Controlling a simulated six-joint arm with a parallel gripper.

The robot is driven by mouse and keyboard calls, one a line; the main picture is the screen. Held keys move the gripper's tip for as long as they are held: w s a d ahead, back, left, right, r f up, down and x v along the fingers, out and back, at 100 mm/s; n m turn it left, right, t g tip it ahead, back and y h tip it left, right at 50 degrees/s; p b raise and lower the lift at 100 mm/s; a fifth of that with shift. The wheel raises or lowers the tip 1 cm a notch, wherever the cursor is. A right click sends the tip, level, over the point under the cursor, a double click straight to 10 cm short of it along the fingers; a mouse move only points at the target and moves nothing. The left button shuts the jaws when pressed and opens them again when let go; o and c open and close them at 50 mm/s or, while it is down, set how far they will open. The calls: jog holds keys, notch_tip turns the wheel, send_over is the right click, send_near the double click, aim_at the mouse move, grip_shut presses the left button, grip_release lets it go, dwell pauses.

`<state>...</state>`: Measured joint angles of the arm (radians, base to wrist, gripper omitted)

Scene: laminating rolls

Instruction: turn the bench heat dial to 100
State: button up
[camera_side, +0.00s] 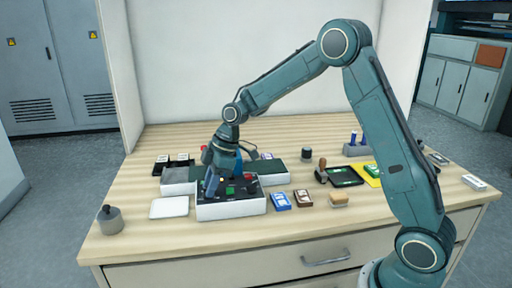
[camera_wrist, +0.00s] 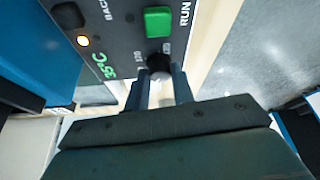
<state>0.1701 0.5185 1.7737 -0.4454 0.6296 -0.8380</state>
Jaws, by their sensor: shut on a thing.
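The laminator's control box (camera_side: 230,207) is white with a dark top panel and stands at the front middle of the bench. In the wrist view its dark panel (camera_wrist: 122,28) carries a small black round dial (camera_wrist: 158,64). Green digits (camera_wrist: 103,65) ending in "5°C" show beside it; the first digit is hard to read. My gripper (camera_wrist: 160,80) is shut on the dial, one finger on each side of it. In the side view my gripper (camera_side: 212,186) is low over the box's left part and hides the dial there.
A white pad (camera_side: 169,207) and a grey weight (camera_side: 110,220) lie left.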

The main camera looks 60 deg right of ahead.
jog(key=m, duration=0.2)
jog(key=m+t+h, duration=0.1)
jog(key=m, duration=0.1)
jog(key=shift+s+a+m, duration=0.15)
jog(key=shift+a+m, duration=0.05)
jog(key=shift+m, duration=0.1)
jog(key=m, duration=0.2)
jog(key=m+h, duration=0.1)
jog(key=shift+a+m+t+h, duration=0.15)
jog(key=shift+m+t+h, duration=0.15)
jog(key=shift+m+t, duration=0.1)
jog(key=m+h, duration=0.1)
jog(key=m, duration=0.3)
jog(key=shift+a+h, duration=0.15)
jog(key=shift+h, duration=0.25)
jog(key=m, duration=0.2)
jog(key=m+h, duration=0.1)
jog(key=m, duration=0.1)
jog(key=shift+a+m+h, duration=0.15)
jog(key=shift+m+h, duration=0.15)
jog(key=o, duration=1)
jog(key=shift+r, duration=0.1)
